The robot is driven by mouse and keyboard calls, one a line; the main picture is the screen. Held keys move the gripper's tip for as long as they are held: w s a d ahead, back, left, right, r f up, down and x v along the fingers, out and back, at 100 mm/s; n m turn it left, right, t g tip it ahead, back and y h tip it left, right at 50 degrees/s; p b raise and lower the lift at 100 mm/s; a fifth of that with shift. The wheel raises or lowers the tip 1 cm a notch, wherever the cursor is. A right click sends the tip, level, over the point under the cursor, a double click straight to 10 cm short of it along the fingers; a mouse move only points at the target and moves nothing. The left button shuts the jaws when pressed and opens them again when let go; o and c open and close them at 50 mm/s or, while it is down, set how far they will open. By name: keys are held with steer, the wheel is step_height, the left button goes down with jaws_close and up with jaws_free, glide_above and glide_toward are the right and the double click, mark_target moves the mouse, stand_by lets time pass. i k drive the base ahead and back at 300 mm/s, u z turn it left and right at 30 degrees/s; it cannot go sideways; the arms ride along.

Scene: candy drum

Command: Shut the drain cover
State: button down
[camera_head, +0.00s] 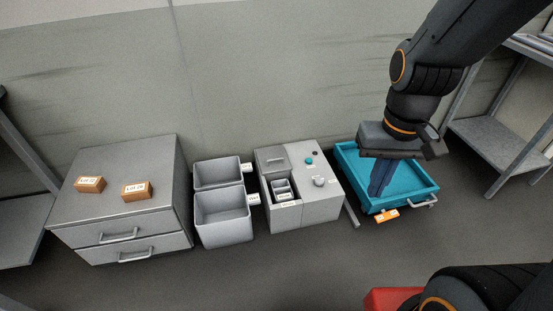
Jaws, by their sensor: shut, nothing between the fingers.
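My gripper (376,192) points down over the teal open bin (350,160) at the right. Its dark fingers are together with nothing between them and appear against the bin's inside and front wall; I cannot tell whether they touch it. An orange label (387,215) sits at the bin's front, and a pale handle (421,203) sticks out at its front right. No part is clearly recognisable as a drain cover, so I cannot tell its state. My gripper and wrist hide part of the bin.
A grey machine (318,208) with knobs stands left of the teal bin, with a thin grey bar (351,214) between them. Two grey bins (223,225) and a drawer cabinet (125,165) with two orange boxes stand farther left. A metal shelf (490,133) is at right. Front floor is mostly clear.

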mark_target(273, 156)
steer(key=u, duration=0.25)
steer(key=i, duration=1.35)
steer(key=z, duration=0.25)
